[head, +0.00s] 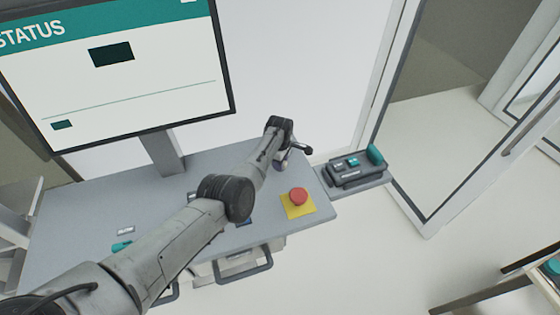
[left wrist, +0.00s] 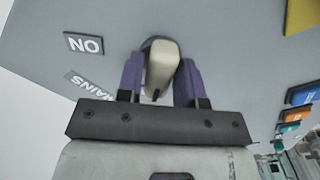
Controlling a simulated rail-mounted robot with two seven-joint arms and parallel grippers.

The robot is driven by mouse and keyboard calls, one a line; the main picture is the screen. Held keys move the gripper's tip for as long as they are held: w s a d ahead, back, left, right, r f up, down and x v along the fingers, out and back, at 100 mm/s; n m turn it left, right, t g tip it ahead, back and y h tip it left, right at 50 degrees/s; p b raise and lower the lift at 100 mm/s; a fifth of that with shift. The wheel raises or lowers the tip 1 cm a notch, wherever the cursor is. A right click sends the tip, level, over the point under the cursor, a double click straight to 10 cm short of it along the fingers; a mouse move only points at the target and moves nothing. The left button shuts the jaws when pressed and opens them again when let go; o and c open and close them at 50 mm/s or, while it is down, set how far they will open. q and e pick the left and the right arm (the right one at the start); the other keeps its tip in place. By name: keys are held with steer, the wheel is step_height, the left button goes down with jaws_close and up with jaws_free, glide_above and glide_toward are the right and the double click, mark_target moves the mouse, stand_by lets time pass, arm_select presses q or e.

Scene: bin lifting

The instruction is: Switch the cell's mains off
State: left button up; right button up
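My left arm reaches over the grey console, and its left gripper (head: 281,164) is at the console's far right edge, partly hidden by the wrist. In the left wrist view its two purple fingers (left wrist: 160,82) stand on either side of a cream-coloured switch handle (left wrist: 160,65). A dark "ON" label (left wrist: 84,43) and a grey "MAINS" label (left wrist: 90,84) lie beside the handle, upside down in this view. My right gripper is not in view.
A red emergency button (head: 298,196) on a yellow plate stands close to my forearm. A status screen (head: 110,70) rises behind the console (head: 80,210). Coloured buttons (left wrist: 292,116) show in the left wrist view.

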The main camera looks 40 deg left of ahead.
arm_select(q)
steer(key=shift+o, duration=1.4)
steer(key=shift+r, duration=0.35)
step_height(320, 180, up, 6)
steer(key=shift+f+p, duration=0.15)
steer(key=shift+p, duration=0.95)
step_height(320, 180, up, 7)
steer(key=shift+r, duration=0.2)
